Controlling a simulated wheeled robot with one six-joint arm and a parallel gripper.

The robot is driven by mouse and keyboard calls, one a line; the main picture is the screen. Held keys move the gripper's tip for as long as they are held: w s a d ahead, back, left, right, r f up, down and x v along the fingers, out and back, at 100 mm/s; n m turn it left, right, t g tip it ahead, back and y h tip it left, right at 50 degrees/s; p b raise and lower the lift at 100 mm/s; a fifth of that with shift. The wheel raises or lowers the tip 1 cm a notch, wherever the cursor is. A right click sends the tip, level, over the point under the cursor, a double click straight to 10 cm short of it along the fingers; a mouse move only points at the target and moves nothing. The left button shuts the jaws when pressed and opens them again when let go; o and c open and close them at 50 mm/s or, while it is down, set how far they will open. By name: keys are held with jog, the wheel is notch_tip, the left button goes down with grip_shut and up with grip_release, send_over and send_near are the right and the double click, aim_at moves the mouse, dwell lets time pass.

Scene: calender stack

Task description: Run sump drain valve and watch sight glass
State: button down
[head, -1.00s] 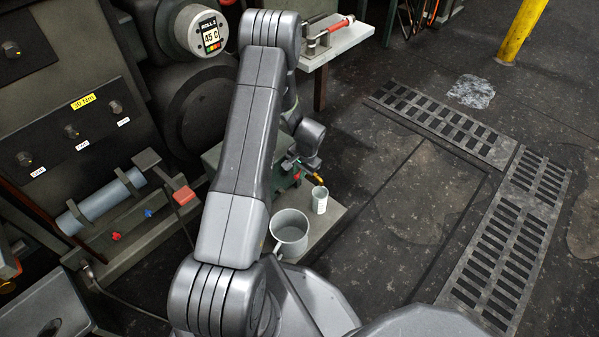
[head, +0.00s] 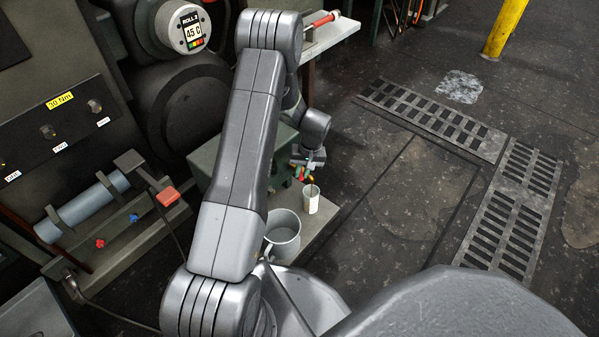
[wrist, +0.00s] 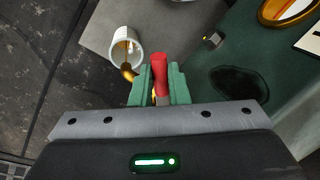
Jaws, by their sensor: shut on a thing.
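My gripper (wrist: 158,88) is shut on the red valve handle (wrist: 158,62), its green fingers on either side. A brass spout (wrist: 128,72) beside the left finger points to a white cup (wrist: 124,46). An amber-brown streak shows at the cup's mouth; I cannot tell if it is flowing. The sight glass (wrist: 288,10), amber with a brass rim, is partly cut off at the upper right of the wrist view. In the head view my gripper (head: 306,174) is small, low in front of the green sump housing (head: 207,160), above the cup (head: 311,203).
A grey mug (head: 284,232) stands near the cup on a low shelf. A dark wet patch (wrist: 240,82) lies on the green surface. A side table (head: 335,36) holds a red-handled tool. Floor grates (head: 435,115) and open floor lie to the right.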

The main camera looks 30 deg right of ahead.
jog(key=shift+d, duration=0.15)
dwell(0.3)
jog(key=c, duration=1.4)
grip_release()
jog(key=shift+r, duration=0.15)
jog(key=p+v, duration=0.4)
jog(key=v, duration=0.9)
jog(key=shift+r+p, duration=0.3)
jog(key=shift+p, duration=0.05)
dwell(3.9)
